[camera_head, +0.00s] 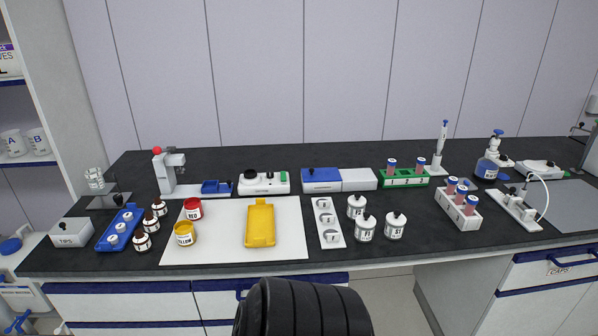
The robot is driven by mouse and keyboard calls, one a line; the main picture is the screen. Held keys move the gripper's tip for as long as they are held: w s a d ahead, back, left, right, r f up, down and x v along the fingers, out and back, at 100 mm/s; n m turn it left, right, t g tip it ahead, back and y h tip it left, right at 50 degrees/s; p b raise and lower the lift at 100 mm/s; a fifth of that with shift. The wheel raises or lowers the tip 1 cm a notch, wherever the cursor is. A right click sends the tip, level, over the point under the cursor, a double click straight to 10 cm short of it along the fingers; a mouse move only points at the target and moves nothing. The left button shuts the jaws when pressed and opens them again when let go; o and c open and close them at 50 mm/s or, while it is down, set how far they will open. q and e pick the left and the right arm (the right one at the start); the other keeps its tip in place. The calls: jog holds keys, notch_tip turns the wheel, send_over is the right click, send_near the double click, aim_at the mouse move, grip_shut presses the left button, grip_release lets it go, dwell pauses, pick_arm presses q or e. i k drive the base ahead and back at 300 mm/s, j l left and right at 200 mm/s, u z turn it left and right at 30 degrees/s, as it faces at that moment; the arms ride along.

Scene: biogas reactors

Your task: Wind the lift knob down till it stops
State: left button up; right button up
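No part in view is clearly marked as the lift knob. At the left, a low dark platform (105,201) carries a small pale container (94,178), and a dark knob-like part (117,187) stands at its right side. Near it, a white and grey stand (165,175) has a red ball-shaped top (156,151) and a grey head pointing right. At the far right edge, another stand (580,128) is cut off by the frame. Which of these has the lift knob, and its height, I cannot tell.
The black bench (400,250) holds a white mat (225,245) with red (193,209) and yellow (185,234) jars and a yellow tray (260,222). A blue rack (118,230), dark bottles and a white bin (71,233) crowd the left front. Pale panels stand behind.

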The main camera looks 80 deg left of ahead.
aim_at(117, 198)
jog(key=k+u, duration=0.35)
jog(key=k+j+u, duration=0.1)
jog(key=u, duration=0.25)
jog(key=k+j+u, duration=0.15)
jog(key=u, duration=2.15)
jog(key=k+j, duration=0.05)
jog(key=j, duration=0.05)
